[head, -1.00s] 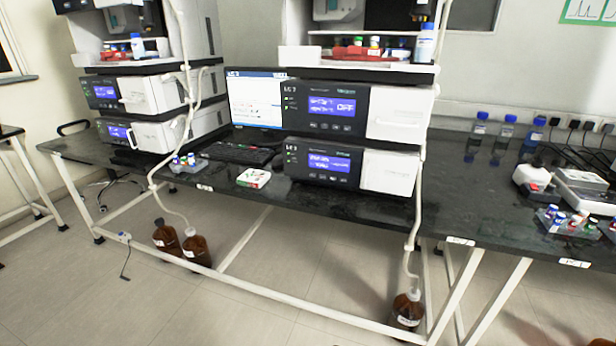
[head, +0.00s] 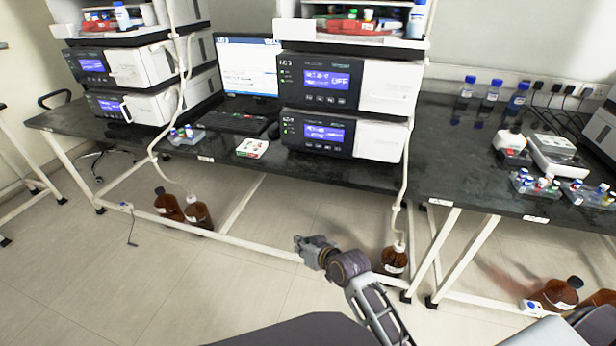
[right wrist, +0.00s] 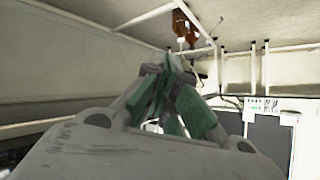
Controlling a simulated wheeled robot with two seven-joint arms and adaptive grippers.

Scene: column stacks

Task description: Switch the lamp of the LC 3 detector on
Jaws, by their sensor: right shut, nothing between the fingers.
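The LC 3 detector (head: 313,84) is the upper dark-fronted module of the middle stack, with a white right side. Its blue display (head: 325,79) reads OFF, and a row of small buttons (head: 326,99) sits below it. The LC 3 module under it (head: 317,133) also has a lit blue display. My right gripper (head: 302,244) is low in front of the bench, well below and apart from the detector. In the right wrist view its green-padded fingers (right wrist: 170,95) meet, with nothing between them. My left gripper is not in view.
A second stack (head: 100,70) stands at the left, with a monitor (head: 248,65) between. A small white-green box (head: 252,148) lies near the bench edge. Brown bottles (head: 393,260) stand on the floor. A white tube hangs down the stack's right side.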

